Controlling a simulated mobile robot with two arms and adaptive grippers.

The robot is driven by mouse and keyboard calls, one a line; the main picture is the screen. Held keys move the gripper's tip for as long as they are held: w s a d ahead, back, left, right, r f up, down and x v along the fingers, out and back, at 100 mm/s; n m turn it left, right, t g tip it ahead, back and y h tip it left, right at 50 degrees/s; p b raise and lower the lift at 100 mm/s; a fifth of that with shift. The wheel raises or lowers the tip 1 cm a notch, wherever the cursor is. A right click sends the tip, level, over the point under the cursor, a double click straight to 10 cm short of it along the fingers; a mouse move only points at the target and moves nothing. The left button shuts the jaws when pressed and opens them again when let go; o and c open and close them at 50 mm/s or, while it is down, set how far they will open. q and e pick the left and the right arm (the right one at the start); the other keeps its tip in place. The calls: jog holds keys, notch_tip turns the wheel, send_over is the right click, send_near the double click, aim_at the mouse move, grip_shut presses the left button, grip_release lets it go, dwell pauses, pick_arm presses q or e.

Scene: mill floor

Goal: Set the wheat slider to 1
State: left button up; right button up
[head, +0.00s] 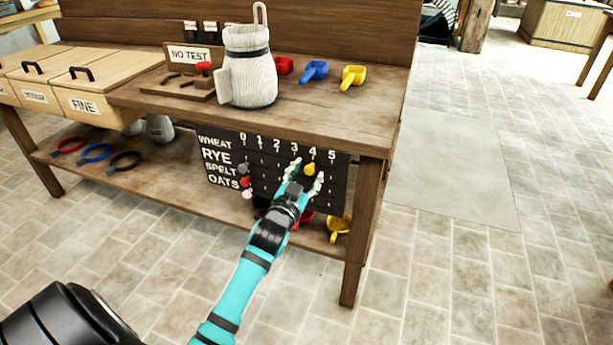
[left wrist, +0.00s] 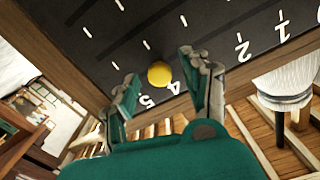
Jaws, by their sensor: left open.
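The slider board (head: 222,139) is a dark panel under the bench top, with rows WHEAT, RYE, SPELT and OATS and numbers 0 to 5. A yellow knob (head: 309,170), which appears to be the wheat slider, stands just below the 4. In the left wrist view the yellow knob (left wrist: 160,74) is close to the 4. My left gripper (head: 306,177) is open, its fingers on either side of the knob; I cannot tell whether they touch it. Grey (head: 243,168), red (head: 245,182) and white (head: 247,195) knobs sit under 0. My right gripper is out of view.
The bench top (head: 345,125) above the board holds a white jug (head: 249,80) and red, blue and yellow scoops. The bench's front right leg (head: 358,235) stands right of the board. The lower shelf holds rings and a yellow scoop (head: 339,229). The floor in front is clear.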

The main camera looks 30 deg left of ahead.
pick_arm(q)
grip_shut()
dwell(0.3)
jog(key=shift+a, duration=0.1)
